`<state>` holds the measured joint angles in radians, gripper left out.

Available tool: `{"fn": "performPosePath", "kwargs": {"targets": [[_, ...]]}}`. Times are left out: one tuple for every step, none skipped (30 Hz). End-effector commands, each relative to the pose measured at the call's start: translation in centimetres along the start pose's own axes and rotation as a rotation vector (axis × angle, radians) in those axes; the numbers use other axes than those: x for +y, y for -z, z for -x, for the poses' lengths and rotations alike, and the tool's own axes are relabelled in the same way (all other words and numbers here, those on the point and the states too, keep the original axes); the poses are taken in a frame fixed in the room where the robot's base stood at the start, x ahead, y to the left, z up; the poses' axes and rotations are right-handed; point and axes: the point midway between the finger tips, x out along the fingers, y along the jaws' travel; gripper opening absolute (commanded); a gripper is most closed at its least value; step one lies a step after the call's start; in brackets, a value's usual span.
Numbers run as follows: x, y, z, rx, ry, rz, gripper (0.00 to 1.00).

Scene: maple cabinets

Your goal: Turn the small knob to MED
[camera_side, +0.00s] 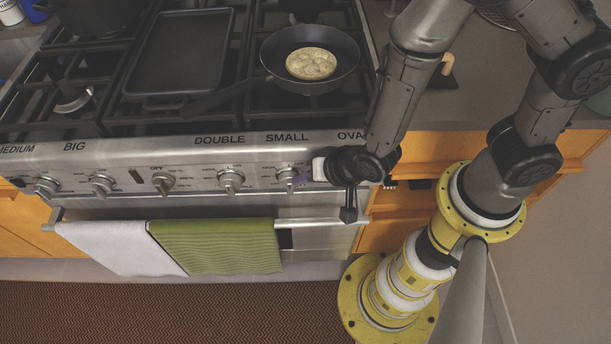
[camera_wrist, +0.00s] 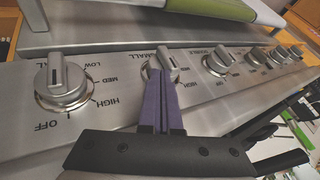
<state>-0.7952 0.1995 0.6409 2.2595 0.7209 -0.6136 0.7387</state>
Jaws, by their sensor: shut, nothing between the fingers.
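The small knob (camera_side: 288,178) is a silver round knob on the stove's front panel, below the SMALL label in the side view. It also shows in the wrist view (camera_wrist: 167,59), partly hidden by my gripper's purple fingers. My gripper (camera_wrist: 158,84) is shut with nothing between its fingers. Its fingertips overlap the knob's lower part in the wrist view; I cannot tell whether they touch. In the side view my wrist is right of the knob and hides the panel there. The knob's MED mark is hidden or too small to read, so its setting is unclear.
The oval knob (camera_wrist: 62,82) is beside the small knob, and the double knob (camera_side: 231,181) is on its other side. A pan (camera_side: 345,68) with food sits on the burners. White (camera_side: 120,249) and green (camera_side: 220,247) towels hang on the oven handle below the panel.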

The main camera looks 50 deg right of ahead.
Motion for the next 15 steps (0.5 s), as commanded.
{"fn": "performPosePath", "kwargs": {"targets": [[-0.08,0.02,0.01,0.0,0.0,-0.001,0.0],[-0.09,0.03,0.01,0.0,0.0,-0.001,0.0],[-0.11,0.04,0.01,0.0,0.0,-0.001,0.0],[-0.13,0.04,0.01,0.0,0.0,-0.001,0.0],[-0.15,0.05,0.02,0.001,0.0,-0.001,0.0],[-0.18,0.06,0.02,0.001,0.0,-0.001,0.0],[-0.21,0.07,0.02,0.001,0.0,-0.001,0.0],[-0.24,0.08,0.02,0.001,0.001,-0.001,0.0],[-0.28,0.09,0.02,0.001,0.001,-0.001,0.0],[-0.31,0.11,0.03,0.001,0.001,-0.002,0.0],[-0.35,0.11,0.03,0.001,0.001,-0.001,0.0],[-0.4,0.13,0.03,0.001,0.001,-0.001,0.0],[-0.43,0.14,0.03,0.002,0.002,-0.001,0.0],[-0.48,0.15,0.03,0.002,0.002,-0.001,0.0],[-0.54,0.16,0.03,0.002,0.002,-0.001,0.0]]}}
